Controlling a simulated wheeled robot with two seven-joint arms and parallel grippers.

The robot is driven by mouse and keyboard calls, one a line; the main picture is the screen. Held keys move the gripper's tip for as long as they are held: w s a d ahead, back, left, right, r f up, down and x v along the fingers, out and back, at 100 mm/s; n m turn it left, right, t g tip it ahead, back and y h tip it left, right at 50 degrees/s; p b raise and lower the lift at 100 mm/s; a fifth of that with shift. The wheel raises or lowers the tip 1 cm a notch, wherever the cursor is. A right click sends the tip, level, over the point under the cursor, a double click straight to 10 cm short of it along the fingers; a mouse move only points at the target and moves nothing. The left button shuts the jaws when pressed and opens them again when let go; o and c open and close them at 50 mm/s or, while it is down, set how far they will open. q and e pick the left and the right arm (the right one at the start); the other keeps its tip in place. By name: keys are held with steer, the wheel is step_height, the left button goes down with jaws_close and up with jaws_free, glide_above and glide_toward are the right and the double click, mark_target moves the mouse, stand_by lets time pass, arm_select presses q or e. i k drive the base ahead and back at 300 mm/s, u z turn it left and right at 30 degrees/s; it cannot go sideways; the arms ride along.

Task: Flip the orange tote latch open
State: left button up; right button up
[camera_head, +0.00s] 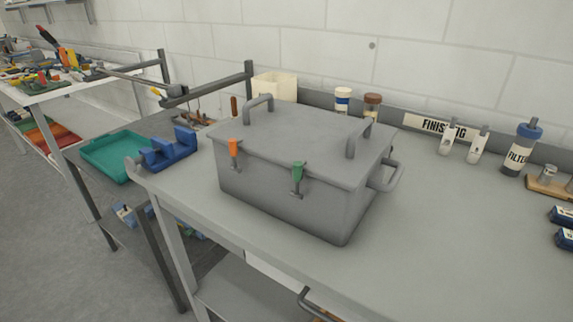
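A grey lidded tote (286,195) stands on the grey workbench, its lid (310,140) down on the box. On its front face the orange latch (233,148) sits at the left, upright across the lid's edge, with a dark lower part hanging below. A green latch (298,174) of similar shape sits to its right on the same face. I cannot tell for certain whether either latch is fastened. Two bar handles (258,103) rise from the lid, and a side handle (387,177) sticks out on the right. Neither of my grippers is in view.
A blue holder (170,151) and a teal tray (108,157) lie left of the tote. Jars (342,100), a cream box (275,86) and a filter bottle (522,147) stand along the back.

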mark_target(232, 142)
steer(key=k, duration=0.5)
steer(key=u, duration=1.45)
steer(key=i, duration=1.05)
steer(key=z, duration=2.4)
